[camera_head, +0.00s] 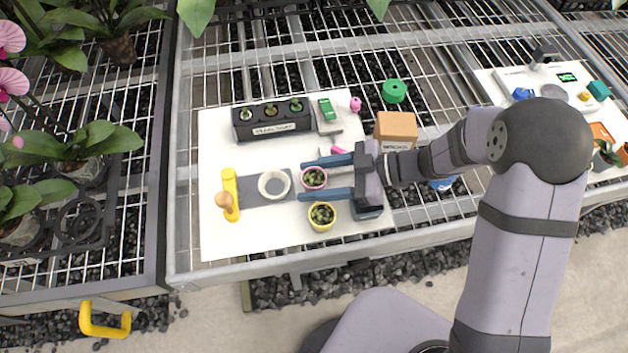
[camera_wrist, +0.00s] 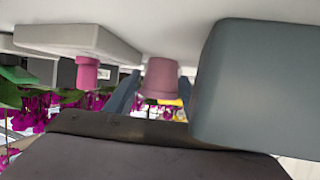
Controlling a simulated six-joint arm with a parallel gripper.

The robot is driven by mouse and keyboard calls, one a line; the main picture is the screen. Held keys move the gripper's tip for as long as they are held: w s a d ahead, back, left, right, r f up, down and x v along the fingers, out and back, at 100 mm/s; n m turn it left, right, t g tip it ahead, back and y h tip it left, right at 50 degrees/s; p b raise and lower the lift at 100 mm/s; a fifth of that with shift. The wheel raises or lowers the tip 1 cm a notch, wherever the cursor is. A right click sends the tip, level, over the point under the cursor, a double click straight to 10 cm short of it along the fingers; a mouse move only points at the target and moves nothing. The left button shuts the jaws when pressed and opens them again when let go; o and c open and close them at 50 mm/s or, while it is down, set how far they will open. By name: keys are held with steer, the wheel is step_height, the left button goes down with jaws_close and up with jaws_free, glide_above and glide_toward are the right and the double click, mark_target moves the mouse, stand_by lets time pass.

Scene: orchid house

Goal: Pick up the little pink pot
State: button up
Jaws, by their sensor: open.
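The little pink pot (camera_head: 314,185), with a small green plant in it, stands on the white board (camera_head: 222,150). My gripper (camera_head: 302,180) is open, with its blue fingers on the far and near sides of the pot. Contact cannot be told. The wrist view looks upside down. There the pink pot (camera_wrist: 160,75) shows between the two fingers (camera_wrist: 155,92).
A yellow pot (camera_head: 323,223) stands close on the near side. A grey-blue block (camera_head: 367,210) sits beneath my wrist. A cardboard box (camera_head: 396,127) stands behind my gripper.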

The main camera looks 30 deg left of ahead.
steer(key=c, duration=0.8)
steer(key=shift+r, duration=0.15)
